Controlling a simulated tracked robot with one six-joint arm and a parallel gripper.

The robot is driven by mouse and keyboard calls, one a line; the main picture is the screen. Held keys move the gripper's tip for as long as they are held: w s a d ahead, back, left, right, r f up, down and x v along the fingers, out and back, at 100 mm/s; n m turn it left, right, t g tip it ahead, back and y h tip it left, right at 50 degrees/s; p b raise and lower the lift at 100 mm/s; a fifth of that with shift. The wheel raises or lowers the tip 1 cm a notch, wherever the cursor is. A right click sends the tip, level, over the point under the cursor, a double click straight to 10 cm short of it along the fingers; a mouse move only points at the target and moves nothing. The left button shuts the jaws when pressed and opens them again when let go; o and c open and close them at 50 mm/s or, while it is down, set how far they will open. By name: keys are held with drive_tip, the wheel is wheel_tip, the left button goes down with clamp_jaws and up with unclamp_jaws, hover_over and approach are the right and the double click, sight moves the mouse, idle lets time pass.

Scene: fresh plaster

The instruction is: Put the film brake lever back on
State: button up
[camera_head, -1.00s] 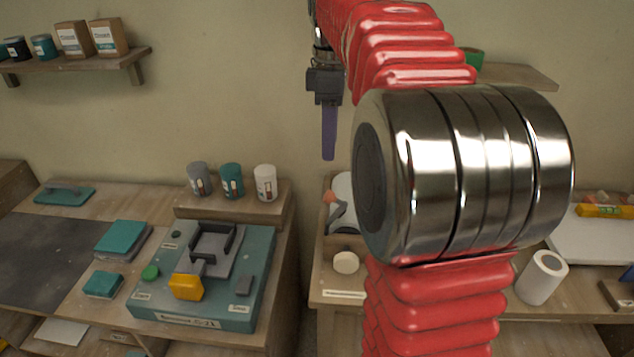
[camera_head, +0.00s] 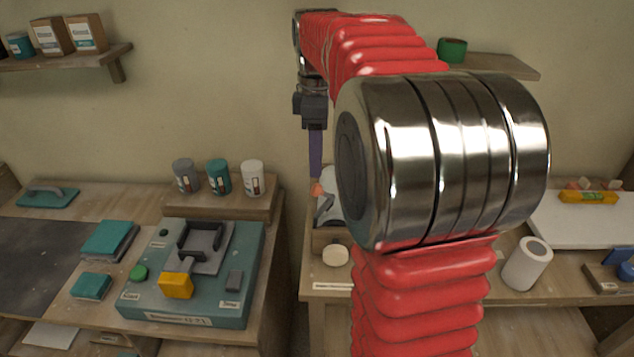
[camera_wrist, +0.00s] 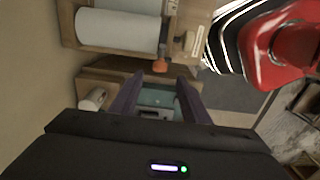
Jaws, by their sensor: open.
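A grey arm with an orange tip (camera_head: 317,188) stands beside a white roll at the left end of the right bench. I cannot tell whether this is the film brake lever. An orange knob (camera_wrist: 160,66) shows in the wrist view at the bench edge, by large pale rolls (camera_wrist: 118,31). My gripper (camera_head: 316,172) hangs pointing down, its purple fingers in front of the wall above the gap between the benches. In the wrist view the fingers (camera_wrist: 160,80) are apart with nothing held between them. My red arm hides part of the right bench.
A teal machine (camera_head: 140,300) with a yellow block (camera_head: 177,286) sits on the left bench. Several jars (camera_head: 218,177) stand on a riser behind it. A wall shelf (camera_head: 500,66) is behind my arm.

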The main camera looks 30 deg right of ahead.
sight(316, 184)
wheel_tip(316, 184, down, 8)
drive_tip(key=shift+r, duration=0.2)
drive_tip(key=shift+c, duration=0.3)
clamp_jaws()
idle(0.4)
